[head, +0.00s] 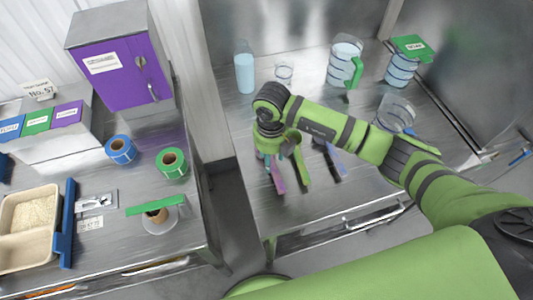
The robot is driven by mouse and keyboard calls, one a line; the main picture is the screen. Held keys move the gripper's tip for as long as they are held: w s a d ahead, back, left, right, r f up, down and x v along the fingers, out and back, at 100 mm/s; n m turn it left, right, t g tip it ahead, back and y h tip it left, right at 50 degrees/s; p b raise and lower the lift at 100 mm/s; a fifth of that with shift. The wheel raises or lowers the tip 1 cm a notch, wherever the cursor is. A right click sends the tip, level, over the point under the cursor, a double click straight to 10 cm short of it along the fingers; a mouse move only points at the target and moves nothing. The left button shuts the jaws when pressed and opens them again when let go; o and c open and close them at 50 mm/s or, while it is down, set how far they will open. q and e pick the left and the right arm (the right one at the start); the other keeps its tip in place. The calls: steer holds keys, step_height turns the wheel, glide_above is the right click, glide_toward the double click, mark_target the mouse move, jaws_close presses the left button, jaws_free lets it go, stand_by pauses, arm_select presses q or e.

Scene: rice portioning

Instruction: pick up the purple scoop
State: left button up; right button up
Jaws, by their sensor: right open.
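The purple scoop (277,178) lies on the metal table to the right, its purple handle pointing toward the front edge. Its far end is hidden under my right gripper. My right gripper (273,153) is open and points down over the far part of the purple scoop. I cannot tell whether its fingers touch the scoop or stand around it. My left gripper is not in view.
A green utensil (302,168) lies close to the right of the purple scoop, with a blue one (335,160) farther right. A blue bottle (244,73), a small clear cup (284,73) and clear jugs (343,62) stand behind. A gap separates the left counter.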

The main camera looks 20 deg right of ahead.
mark_target(272, 166)
step_height(272, 166, down, 4)
steer(key=shift+f+b, duration=0.15)
steer(key=shift+b, duration=1)
jaws_close()
steer(key=shift+r, duration=0.2)
